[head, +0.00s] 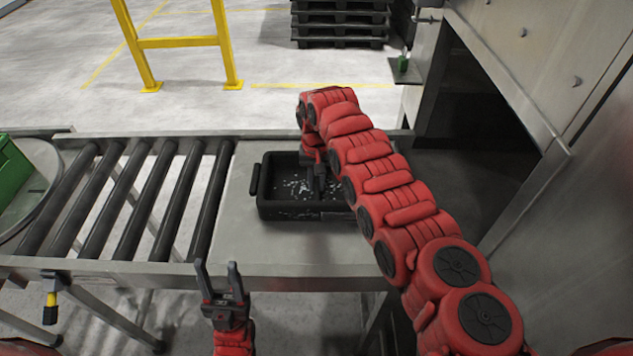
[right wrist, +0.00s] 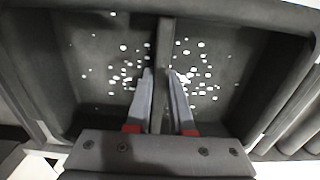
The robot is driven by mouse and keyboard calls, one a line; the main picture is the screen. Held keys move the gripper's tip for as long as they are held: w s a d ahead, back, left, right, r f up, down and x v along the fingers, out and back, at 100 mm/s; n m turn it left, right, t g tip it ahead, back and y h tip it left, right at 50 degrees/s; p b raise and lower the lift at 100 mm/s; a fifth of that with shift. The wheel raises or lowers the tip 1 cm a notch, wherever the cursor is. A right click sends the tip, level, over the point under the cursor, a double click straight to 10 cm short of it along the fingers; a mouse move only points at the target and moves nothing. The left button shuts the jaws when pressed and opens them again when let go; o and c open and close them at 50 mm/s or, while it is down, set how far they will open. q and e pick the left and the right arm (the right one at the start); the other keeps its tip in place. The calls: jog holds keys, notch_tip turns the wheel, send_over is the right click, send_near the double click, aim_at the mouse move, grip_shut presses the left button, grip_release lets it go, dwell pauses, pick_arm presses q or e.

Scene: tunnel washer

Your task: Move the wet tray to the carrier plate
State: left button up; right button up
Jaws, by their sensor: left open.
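The wet tray (head: 285,210) is a black two-compartment tray with white droplets. It sits on the steel table, partly hidden by my right arm. My right gripper (head: 319,188) points down into it. In the right wrist view, the right gripper's fingers (right wrist: 161,78) stand on either side of the tray's middle divider (right wrist: 164,40); whether they press on it is unclear. My left gripper (head: 218,272) is open and empty in front of the table's near edge. A round grey plate (head: 42,185), possibly the carrier plate, shows at the left edge, with a green crate (head: 12,170) on it.
A roller conveyor (head: 125,195) lies between the round plate and the steel table (head: 237,225), and its rollers are clear. A dark machine opening (head: 470,130) is at the right. A yellow rail (head: 180,42) and black pallets (head: 340,22) stand behind.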

aim_at(316, 181)
jog(key=o, duration=0.4)
jog(key=shift+r+p, duration=0.3)
jog(key=shift+r, duration=0.15)
notch_tip(316, 181, up, 12)
jog(key=shift+f+p, duration=0.25)
jog(key=shift+p, duration=0.45)
